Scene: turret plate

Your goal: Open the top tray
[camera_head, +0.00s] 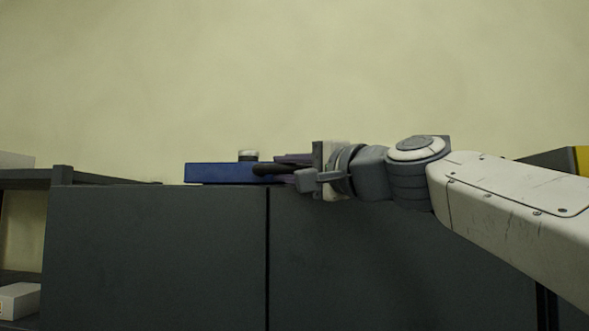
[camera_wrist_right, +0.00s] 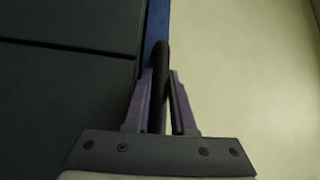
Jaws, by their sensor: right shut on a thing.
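The blue top tray (camera_head: 218,173) shows edge-on at the top of the dark grey cabinet (camera_head: 150,250) in the head view. A black handle (camera_head: 266,169) sits at its right end. In the right wrist view the tray is a narrow blue strip (camera_wrist_right: 157,20), with the handle (camera_wrist_right: 160,52) below it. My right gripper (camera_head: 281,166) comes in from the right, its purple fingers on both sides of the handle and shut on it. The fingers also show in the right wrist view (camera_wrist_right: 161,80). How far the tray is out cannot be told. My left gripper is not in view.
A small round light-and-dark object (camera_head: 248,155) stands at the tray's top edge. A dark shelf (camera_head: 25,178) with a white box (camera_head: 18,300) is at the left. A yellow-edged thing (camera_head: 582,160) shows at far right. The wall above is bare.

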